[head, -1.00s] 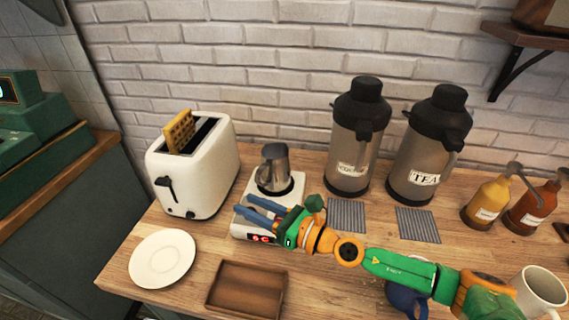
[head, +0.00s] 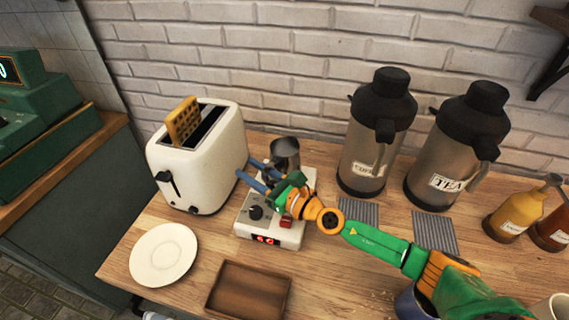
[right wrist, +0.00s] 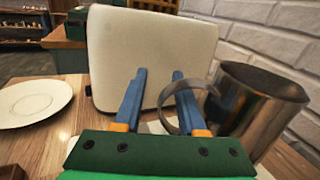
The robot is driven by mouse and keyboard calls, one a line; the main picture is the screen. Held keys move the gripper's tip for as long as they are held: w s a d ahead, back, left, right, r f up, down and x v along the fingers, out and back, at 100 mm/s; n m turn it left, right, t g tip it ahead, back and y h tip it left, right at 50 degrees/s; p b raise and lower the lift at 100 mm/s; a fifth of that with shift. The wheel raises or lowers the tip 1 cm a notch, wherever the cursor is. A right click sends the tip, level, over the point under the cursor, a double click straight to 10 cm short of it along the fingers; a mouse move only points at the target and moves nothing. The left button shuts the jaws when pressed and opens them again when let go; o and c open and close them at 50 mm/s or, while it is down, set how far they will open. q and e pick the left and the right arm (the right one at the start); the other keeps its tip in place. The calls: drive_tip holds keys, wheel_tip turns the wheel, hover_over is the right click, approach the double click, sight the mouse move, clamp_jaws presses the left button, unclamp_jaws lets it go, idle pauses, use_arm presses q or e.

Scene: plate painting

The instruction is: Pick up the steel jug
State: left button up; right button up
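The steel jug (head: 285,153) stands upright on the small white hot plate (head: 272,218), beside the toaster. In the right wrist view the jug (right wrist: 258,103) is at the right, its handle (right wrist: 178,102) pointing left toward my fingers. My right gripper (head: 252,171) is at the jug's front left, its blue fingers apart. In the right wrist view the open right gripper (right wrist: 158,78) has its right finger overlapping the handle loop; whether it touches cannot be told. My left gripper is not in view.
A white toaster (head: 205,160) with a waffle stands close left of the fingers. Two dispensers, coffee (head: 372,145) and tea (head: 452,150), stand right of the jug. A white plate (head: 163,254) and a wooden tray (head: 248,291) lie in front.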

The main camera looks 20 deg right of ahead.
drive_tip(key=shift+s, duration=0.1)
clamp_jaws()
drive_tip(key=shift+r, duration=0.1)
idle(1.1)
